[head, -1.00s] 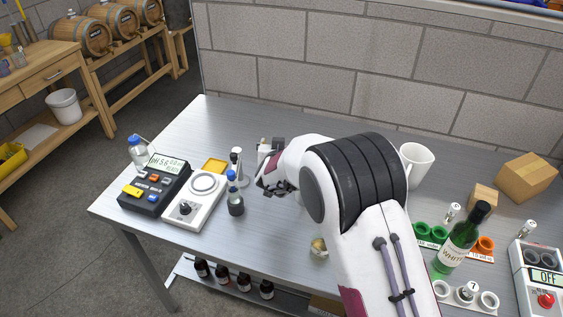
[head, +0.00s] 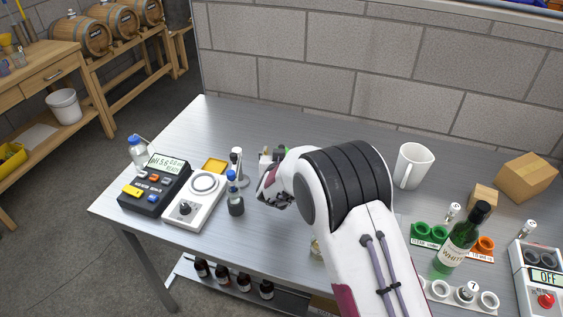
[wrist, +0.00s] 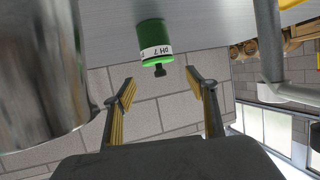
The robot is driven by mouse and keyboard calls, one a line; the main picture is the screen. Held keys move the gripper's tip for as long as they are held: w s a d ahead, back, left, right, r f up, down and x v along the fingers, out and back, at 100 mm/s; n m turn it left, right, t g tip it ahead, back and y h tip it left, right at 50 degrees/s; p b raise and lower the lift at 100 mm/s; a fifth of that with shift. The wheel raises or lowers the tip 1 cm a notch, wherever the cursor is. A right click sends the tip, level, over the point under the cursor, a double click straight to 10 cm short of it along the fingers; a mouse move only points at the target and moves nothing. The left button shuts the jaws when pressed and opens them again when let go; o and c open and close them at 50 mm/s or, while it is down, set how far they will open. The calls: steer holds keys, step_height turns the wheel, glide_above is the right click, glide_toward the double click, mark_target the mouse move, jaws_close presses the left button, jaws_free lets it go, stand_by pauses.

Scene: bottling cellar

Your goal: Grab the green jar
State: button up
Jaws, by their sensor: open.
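The green jar (wrist: 152,36) has a white label reading "pH 7" and a small black top. In the wrist view, which is upside down, it stands on the metal table beyond my fingertips, roughly between their lines. My gripper (wrist: 160,86) is open, with nothing between its yellow-padded fingers and a gap to the jar. In the head view a small green patch (head: 284,151), likely the jar, shows behind my arm; the rest is hidden. My gripper's dark parts (head: 275,197) show there at the arm's left end.
A large metal cylinder (wrist: 40,70) is close on the left of the wrist view. In the head view a blue-capped bottle (head: 236,204), stirrer (head: 195,203) and pH meter (head: 153,184) stand left. A mug (head: 413,166) and wine bottle (head: 458,245) stand right. The table's back middle is clear.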

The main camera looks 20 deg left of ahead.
steer(key=shift+f, duration=0.8)
steer(key=shift+f, duration=0.15)
steer(key=shift+f, duration=0.55)
steer(key=shift+x, duration=2.45)
steer(key=shift+r, duration=0.1)
jaws_close()
